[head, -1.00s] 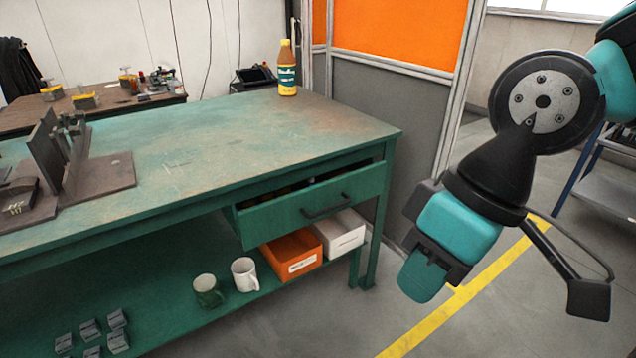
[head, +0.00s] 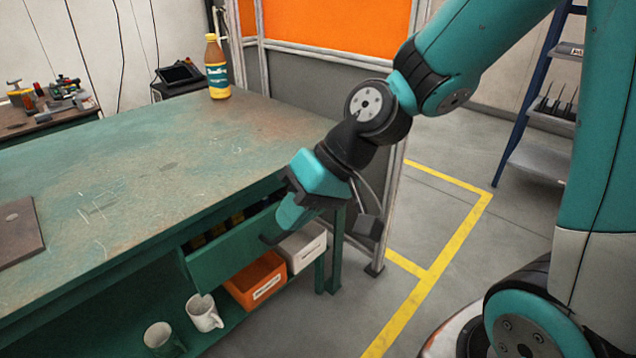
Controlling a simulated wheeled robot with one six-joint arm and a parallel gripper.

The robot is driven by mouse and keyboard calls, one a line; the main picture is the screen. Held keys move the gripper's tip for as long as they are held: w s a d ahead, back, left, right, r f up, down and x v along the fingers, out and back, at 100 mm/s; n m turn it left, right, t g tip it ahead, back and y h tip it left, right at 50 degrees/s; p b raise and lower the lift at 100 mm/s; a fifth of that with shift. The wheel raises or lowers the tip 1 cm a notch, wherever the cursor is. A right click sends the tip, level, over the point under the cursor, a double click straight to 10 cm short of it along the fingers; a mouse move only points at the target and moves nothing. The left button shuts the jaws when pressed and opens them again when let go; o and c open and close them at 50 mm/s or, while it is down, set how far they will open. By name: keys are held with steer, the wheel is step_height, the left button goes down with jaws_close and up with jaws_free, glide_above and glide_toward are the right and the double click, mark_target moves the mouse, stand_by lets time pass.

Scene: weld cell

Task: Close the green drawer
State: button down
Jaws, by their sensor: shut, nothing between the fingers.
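The green drawer (head: 225,256) hangs under the top of the green workbench (head: 170,165). It stands partly open, and a dark gap with some yellowish items shows behind its front. My gripper (head: 294,214) is shut and empty, pointing down and left. It overlaps the right end of the drawer front in the head view and hides part of it. A short piece of the dark handle (head: 271,239) shows just left of the fingers. I cannot tell whether the fingers touch the drawer.
An orange bin (head: 258,282) and a white bin (head: 302,247) sit on the lower shelf below the drawer. A bottle (head: 217,68) stands on the benchtop.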

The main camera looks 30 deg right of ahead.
steer(key=w+d+f+m+t+h+p, duration=0.1)
steer(key=w+d+f+m+t, duration=0.3)
steer(key=d, duration=0.3)
steer(key=w+d+f+m+t+h, duration=0.1)
steer(key=w+d+f+m+t, duration=0.1)
steer(key=w+d+f+m, duration=0.35)
steer(key=w+d+f+m+t+h+p, duration=0.1)
steer(key=w+d+f+m+t+h, duration=0.15)
steer(key=d+m, duration=0.55)
steer(key=w+a+f, duration=0.1)
steer(key=w+f, duration=0.1)
steer(key=w, duration=0.4)
steer(key=w+a+f+n, duration=0.1)
steer(key=w+a+f, duration=0.1)
steer(key=w, duration=0.4)
steer(key=shift+f+t+y+p, duration=0.35)
steer(key=shift+f+y+p, duration=0.1)
steer(key=shift+f, duration=0.1)
